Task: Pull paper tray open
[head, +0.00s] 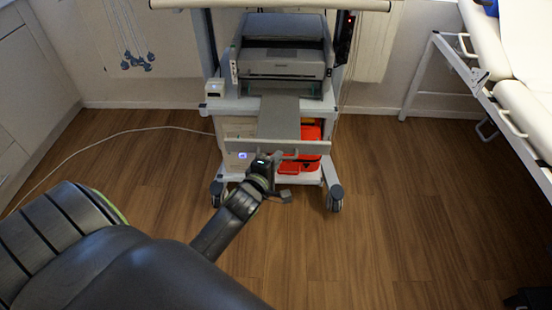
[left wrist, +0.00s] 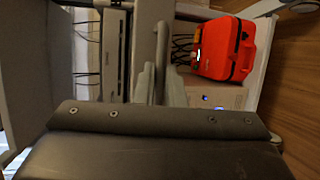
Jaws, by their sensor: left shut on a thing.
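The grey printer (head: 283,58) stands on a white wheeled cart. Its paper tray (head: 278,118) is a flat grey panel that reaches out toward me below the printer, with a wide pale front bar (head: 308,148). My left gripper (head: 267,160) is at this bar, left of its middle, and is shut on it. In the left wrist view the gripper's fingers (left wrist: 158,88) show beside the bar (left wrist: 162,50); their exact contact is partly hidden. A dark piece at the lower right corner of the head view may be my right gripper; its jaws cannot be made out.
An orange case (left wrist: 226,48) and a beige box (left wrist: 216,96) are low on the cart, behind the bar. A white-framed bed (head: 520,110) stands at the right. A white cable (head: 120,131) crosses the floor at the left. The wooden floor (head: 390,200) right of the cart is clear.

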